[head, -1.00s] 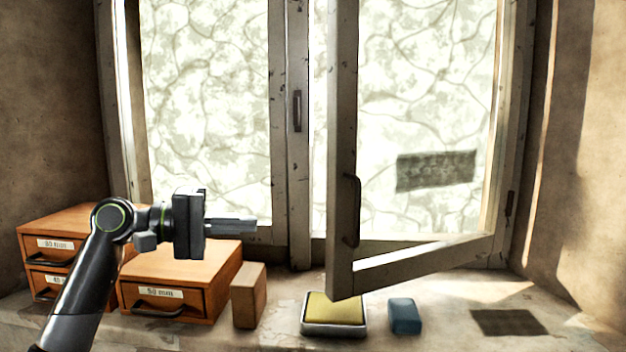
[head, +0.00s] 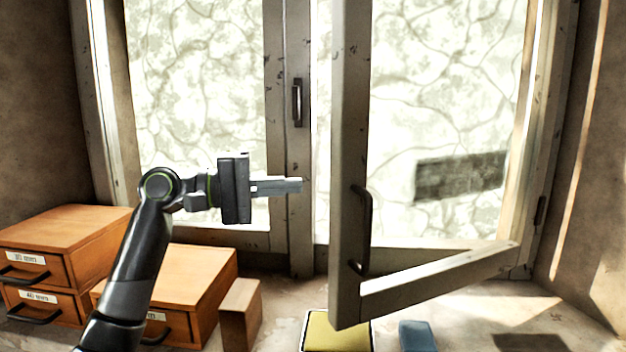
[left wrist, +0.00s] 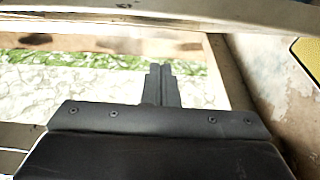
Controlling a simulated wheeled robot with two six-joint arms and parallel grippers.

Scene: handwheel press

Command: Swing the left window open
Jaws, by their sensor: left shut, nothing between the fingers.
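The left window (head: 276,150) is shut in its frame in the head view. Its dark handle (head: 297,102) is upright on the stile near the middle. My left gripper (head: 301,185) is shut and empty. In the picture its fingertips overlap the left window's stile, below the handle; I cannot tell whether they touch it. In the left wrist view the shut fingers (left wrist: 160,70) point at pale glass and a wooden frame; the handle does not show there. My right gripper is not in view.
The right window (head: 348,200) stands open toward me, its handle (head: 361,230) on the near edge. On the sill are orange drawer boxes (head: 195,275), a wooden block (head: 240,312), a yellow-topped tray (head: 338,333) and a blue block (head: 417,336).

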